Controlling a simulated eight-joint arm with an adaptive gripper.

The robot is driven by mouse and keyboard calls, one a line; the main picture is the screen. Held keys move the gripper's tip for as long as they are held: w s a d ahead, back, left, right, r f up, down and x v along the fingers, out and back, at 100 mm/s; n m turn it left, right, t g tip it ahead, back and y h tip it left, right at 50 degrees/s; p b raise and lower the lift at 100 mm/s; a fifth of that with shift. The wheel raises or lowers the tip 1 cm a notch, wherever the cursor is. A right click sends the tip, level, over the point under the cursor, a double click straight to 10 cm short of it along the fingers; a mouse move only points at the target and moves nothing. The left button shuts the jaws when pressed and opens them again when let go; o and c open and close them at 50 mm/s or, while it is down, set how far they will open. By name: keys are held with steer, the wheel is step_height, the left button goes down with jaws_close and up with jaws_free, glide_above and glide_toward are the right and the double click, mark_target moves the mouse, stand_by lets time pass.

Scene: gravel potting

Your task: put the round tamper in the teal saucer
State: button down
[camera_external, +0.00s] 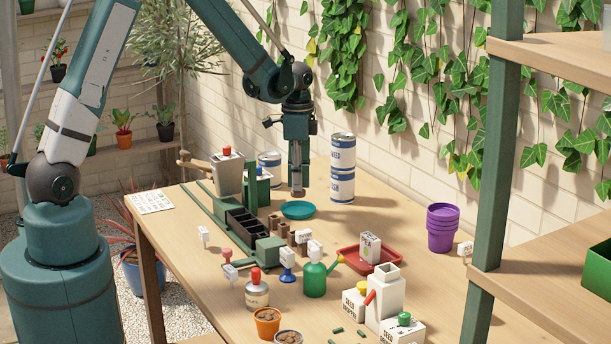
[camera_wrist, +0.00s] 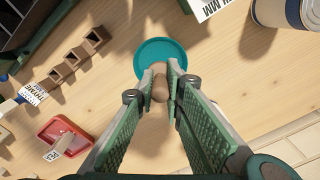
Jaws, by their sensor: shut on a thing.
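The teal saucer (camera_external: 297,212) lies on the table in the middle of the external view; it also shows at the top of the wrist view (camera_wrist: 180,48). My gripper (camera_external: 297,186) points straight down just above the saucer. In the wrist view my fingertips (camera_wrist: 161,80) are shut on a brown, round-ended piece, the round tamper (camera_wrist: 160,92). The tamper overlaps the saucer's near edge in that view. Its lower end is hard to make out, so I cannot tell whether it touches the saucer.
Stacked white-and-blue cans (camera_external: 342,185) stand right behind the saucer. Small brown square pots (camera_external: 276,222) stand in front of it, left. A green rack with dark cells (camera_external: 245,224) is farther left. A red tray (camera_external: 350,257) lies front right. Table right of the saucer is clear.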

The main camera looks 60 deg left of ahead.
mark_target(298, 195)
steer(key=shift+f, duration=0.6)
steer(key=shift+f, duration=1.85)
steer(key=shift+f+b, duration=0.2)
steer(key=shift+b, duration=0.2)
steer(key=c, duration=2.4)
jaws_free()
steer(key=shift+r, duration=0.25)
step_height(298, 195, up, 12)
steer(key=shift+f+p, duration=0.1)
steer(key=shift+p, duration=0.7)
